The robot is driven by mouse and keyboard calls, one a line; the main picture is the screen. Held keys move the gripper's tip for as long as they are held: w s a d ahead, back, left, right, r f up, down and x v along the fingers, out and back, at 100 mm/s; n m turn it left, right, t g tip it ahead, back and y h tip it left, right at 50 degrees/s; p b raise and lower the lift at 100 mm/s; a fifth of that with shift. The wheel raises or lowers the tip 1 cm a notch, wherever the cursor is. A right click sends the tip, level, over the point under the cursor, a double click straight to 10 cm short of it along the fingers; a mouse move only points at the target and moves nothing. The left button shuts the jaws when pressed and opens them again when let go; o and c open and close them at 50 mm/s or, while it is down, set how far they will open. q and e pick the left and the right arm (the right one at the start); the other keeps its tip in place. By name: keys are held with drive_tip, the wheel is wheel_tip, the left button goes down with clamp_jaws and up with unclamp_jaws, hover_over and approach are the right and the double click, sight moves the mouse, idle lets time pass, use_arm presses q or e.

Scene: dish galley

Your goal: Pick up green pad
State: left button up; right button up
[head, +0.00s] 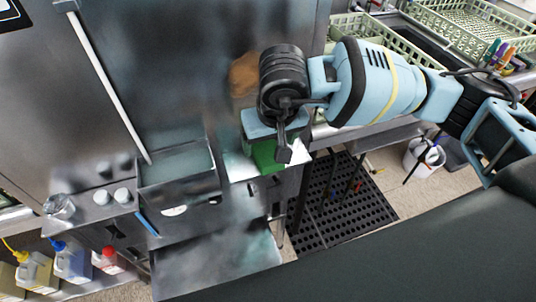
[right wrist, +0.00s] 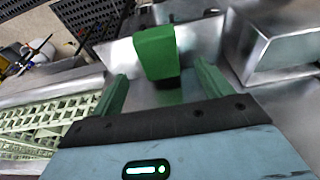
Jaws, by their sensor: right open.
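The green pad (head: 264,156) lies on a small metal ledge in the middle of the head view, partly hidden by my right gripper (head: 280,152). In the right wrist view the pad (right wrist: 155,50) is a plain green block just beyond the fingertips, roughly centred between them. My right gripper (right wrist: 161,72) is open and empty, with one green finger on each side. The fingers do not appear to touch the pad. My left gripper is not in view.
Pale green dish racks (head: 358,42) stand on the counter behind my right arm. A steel box (right wrist: 270,40) rises close to the right of the pad in the wrist view. A black perforated mat (head: 340,205) and a white bucket (head: 422,155) are on the floor.

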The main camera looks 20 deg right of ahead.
sight(268, 152)
drive_tip(key=x, duration=0.3)
drive_tip(key=shift+w+d+f, duration=0.15)
drive_tip(key=shift+w+f, duration=0.05)
drive_tip(key=shift+f, duration=0.05)
drive_tip(key=shift+w+f, duration=0.1)
drive_tip(key=shift+f, duration=0.3)
drive_tip(key=c, duration=1.1)
drive_tip(key=shift+o, duration=0.2)
drive_tip(key=shift+r, duration=0.1)
